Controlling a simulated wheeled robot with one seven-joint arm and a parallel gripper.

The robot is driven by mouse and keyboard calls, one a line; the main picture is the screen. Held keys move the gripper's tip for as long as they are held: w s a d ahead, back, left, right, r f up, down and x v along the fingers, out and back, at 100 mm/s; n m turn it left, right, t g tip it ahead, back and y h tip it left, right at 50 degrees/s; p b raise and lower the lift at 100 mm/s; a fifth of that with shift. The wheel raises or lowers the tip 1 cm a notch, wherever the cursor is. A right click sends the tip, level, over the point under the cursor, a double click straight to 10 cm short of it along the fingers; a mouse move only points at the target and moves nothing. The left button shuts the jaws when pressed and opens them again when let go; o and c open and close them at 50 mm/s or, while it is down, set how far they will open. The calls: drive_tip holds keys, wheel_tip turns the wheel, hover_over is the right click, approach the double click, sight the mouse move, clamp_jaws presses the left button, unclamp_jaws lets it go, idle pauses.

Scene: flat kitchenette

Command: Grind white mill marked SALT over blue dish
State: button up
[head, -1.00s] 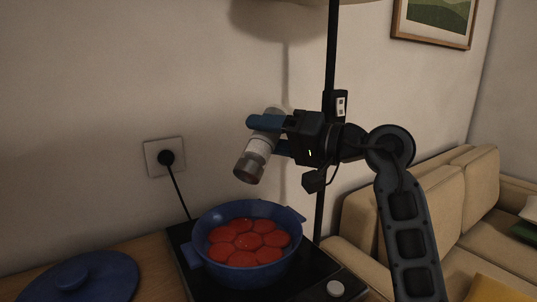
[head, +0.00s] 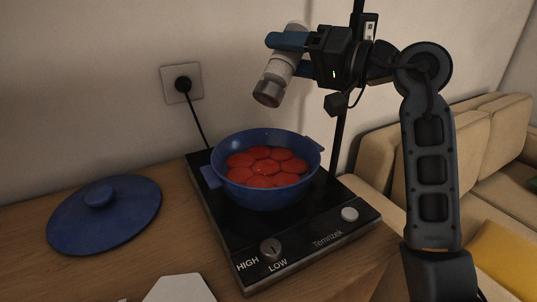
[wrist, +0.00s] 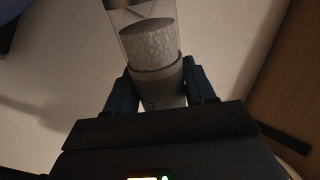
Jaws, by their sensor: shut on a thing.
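The mill (head: 277,70) has a white body, a clear chamber and a brownish metallic end. It is tilted, with that end pointing down and slightly left, above the blue dish. No SALT marking is readable. My gripper (head: 287,55) is shut around its white body. In the wrist view, the mill (wrist: 150,45) sits between both fingers, with pale grains in its clear chamber. The blue dish (head: 262,194) is a two-handled pot on the black hob, holding several red round slices. The mill is clear of the dish.
The black hob (head: 318,222) has two knobs and HIGH and LOW marks. A blue lid (head: 120,215) lies on the wooden counter (head: 130,265) at left. A white object (head: 180,290) shows at the front edge. A wall socket (head: 181,82) and a sofa (head: 475,150) are behind.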

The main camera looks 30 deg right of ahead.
drive_tip(key=shift+w, duration=0.5)
drive_tip(key=shift+w+b, duration=0.35)
drive_tip(key=shift+w+r, duration=0.1)
drive_tip(key=shift+s+a, duration=0.25)
drive_tip(key=shift+a, duration=0.1)
idle(0.4)
drive_tip(key=shift+s+a, duration=0.25)
drive_tip(key=shift+s+a, duration=0.4)
drive_tip(key=shift+s, duration=0.05)
drive_tip(key=shift+s+d, duration=0.25)
drive_tip(key=shift+s+d+b, duration=0.25)
drive_tip(key=shift+d+b, duration=0.05)
drive_tip(key=shift+b, duration=0.05)
drive_tip(key=shift+s+d, duration=0.2)
